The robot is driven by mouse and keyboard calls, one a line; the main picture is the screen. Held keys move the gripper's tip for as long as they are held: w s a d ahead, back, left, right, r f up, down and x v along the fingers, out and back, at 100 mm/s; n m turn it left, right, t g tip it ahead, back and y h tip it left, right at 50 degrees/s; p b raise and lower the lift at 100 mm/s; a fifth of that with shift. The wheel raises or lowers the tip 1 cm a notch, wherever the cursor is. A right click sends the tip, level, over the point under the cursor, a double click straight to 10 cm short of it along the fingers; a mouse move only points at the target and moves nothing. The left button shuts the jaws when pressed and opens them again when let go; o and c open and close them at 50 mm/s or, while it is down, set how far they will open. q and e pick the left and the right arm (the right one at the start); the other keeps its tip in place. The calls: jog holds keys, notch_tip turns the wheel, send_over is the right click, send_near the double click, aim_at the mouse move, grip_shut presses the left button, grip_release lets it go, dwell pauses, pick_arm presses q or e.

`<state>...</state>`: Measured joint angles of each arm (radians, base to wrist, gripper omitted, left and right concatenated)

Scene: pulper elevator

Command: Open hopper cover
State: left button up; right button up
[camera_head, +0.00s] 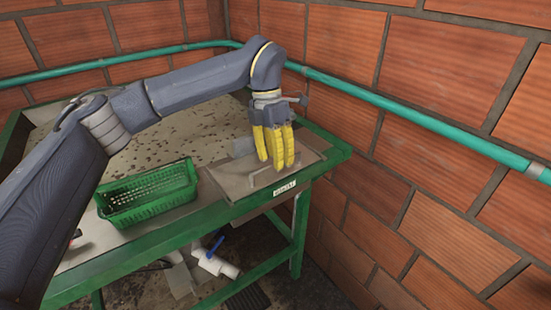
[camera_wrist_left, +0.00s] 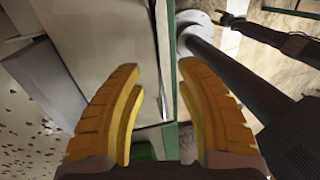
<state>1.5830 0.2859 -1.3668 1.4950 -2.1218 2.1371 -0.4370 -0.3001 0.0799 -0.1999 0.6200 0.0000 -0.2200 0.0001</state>
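The hopper cover (camera_head: 240,186) is a flat grey plate at the front right corner of the green-framed table. I cannot tell whether the fingers touch the handle.
A green basket (camera_head: 150,196) stands left of the cover on the table. A grey block (camera_head: 242,147) is behind the plate. A green pipe (camera_head: 400,122) runs along the brick walls close to the table. A white pipe with a blue valve (camera_head: 215,263) is below.

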pick_arm(q)
jog(key=shift+o, duration=0.3)
jog(key=shift+f, duration=0.2)
grip_shut()
jog(key=shift+s+d, duration=0.1)
dwell(0.3)
